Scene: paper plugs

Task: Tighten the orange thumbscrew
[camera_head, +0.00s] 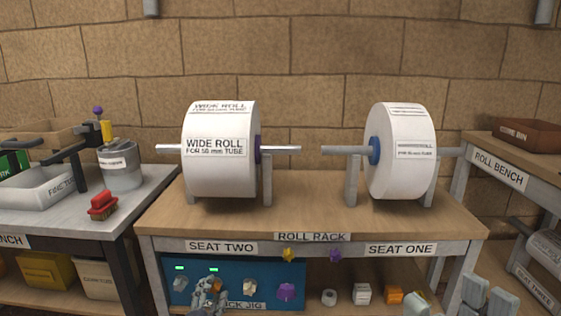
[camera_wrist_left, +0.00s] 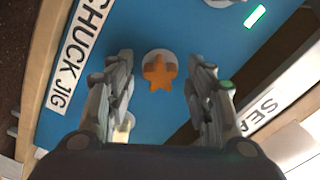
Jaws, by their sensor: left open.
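The orange thumbscrew (camera_wrist_left: 160,72) is star-shaped and sits on a pale round boss on the blue chuck jig panel (camera_wrist_left: 200,30). In the wrist view it lies between the two fingers of my left gripper (camera_wrist_left: 165,90), which is open, with a gap on both sides. In the head view my left gripper (camera_head: 208,290) is in front of the blue panel (camera_head: 235,270) under the roll rack, and it mostly hides the thumbscrew there. Grey parts of my right gripper (camera_head: 487,295) show at the bottom right edge; its opening is unclear.
A purple knob (camera_head: 287,291) and a pale knob (camera_head: 249,286) are right of the left gripper on the panel. Two green lights (camera_head: 179,268) are lit. Two paper rolls (camera_head: 222,165) rest on the rack (camera_head: 310,205) above. Small parts (camera_head: 362,294) stand on the lower shelf.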

